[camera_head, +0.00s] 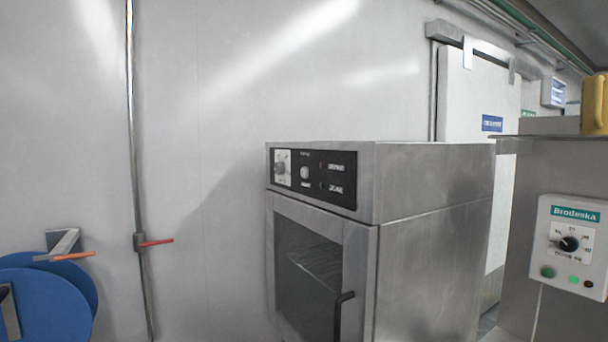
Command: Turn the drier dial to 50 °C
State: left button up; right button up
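The drier appears to be the steel cabinet (430,250) in the middle, with a glass door (310,270) and a dark handle (340,310). The door looks shut. Its black control panel (330,188) faces left of me and carries a round dial (281,168) on a pale plate and a second pale knob (304,173). The scale marks on the panel are too small to read. Neither of my grippers is in view.
A "Brodeska" control box (572,212) with a black dial (569,244) and several buttons is on the right. A blue reel (50,300) stands at the lower left, near a wall pipe with a red lever (156,242). A yellow container (594,105) stands upper right.

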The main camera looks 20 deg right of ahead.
aim_at(279, 167)
jog(key=u, duration=0.6)
jog(key=i, duration=1.05)
jog(key=z, duration=0.25)
